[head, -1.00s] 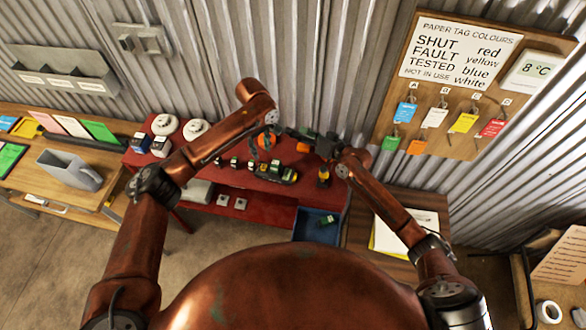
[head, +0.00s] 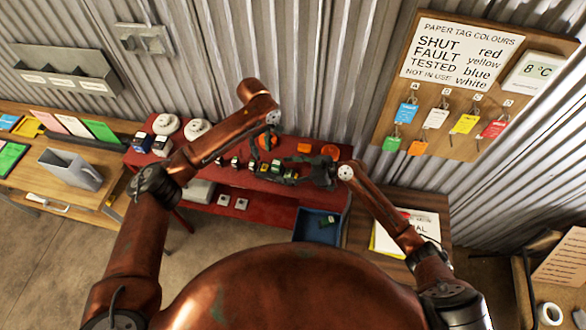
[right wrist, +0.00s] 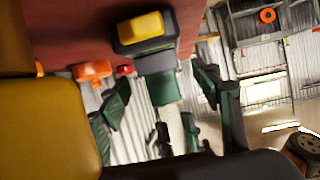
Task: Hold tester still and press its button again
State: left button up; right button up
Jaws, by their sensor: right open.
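Several small dark devices with green, yellow and white parts stand in a row on the red bench (head: 190,187); I cannot tell which is the tester. My right gripper (head: 297,170) reaches in from the right over the right end of the row and partly hides it. In the right wrist view its green-dark fingers (right wrist: 162,93) are apart, with a black device with a yellow top (right wrist: 143,28) just beyond them. A large yellow block (right wrist: 48,125) fills the lower left, very close. My left gripper (head: 266,142) points down at the back of the row, by an orange item; its jaws are too small to read.
Orange items (head: 330,151) lie along the bench's back edge. White round detectors (head: 166,124) stand at the back left. A blue bin (head: 304,226) sits below the bench's front right. The corrugated wall is close behind.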

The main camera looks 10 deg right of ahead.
aim_at(281, 169)
jog(key=shift+x, duration=2.45)
jog(key=shift+c, duration=0.5)
jog(key=c, duration=1.1)
pick_arm(q)
grip_shut()
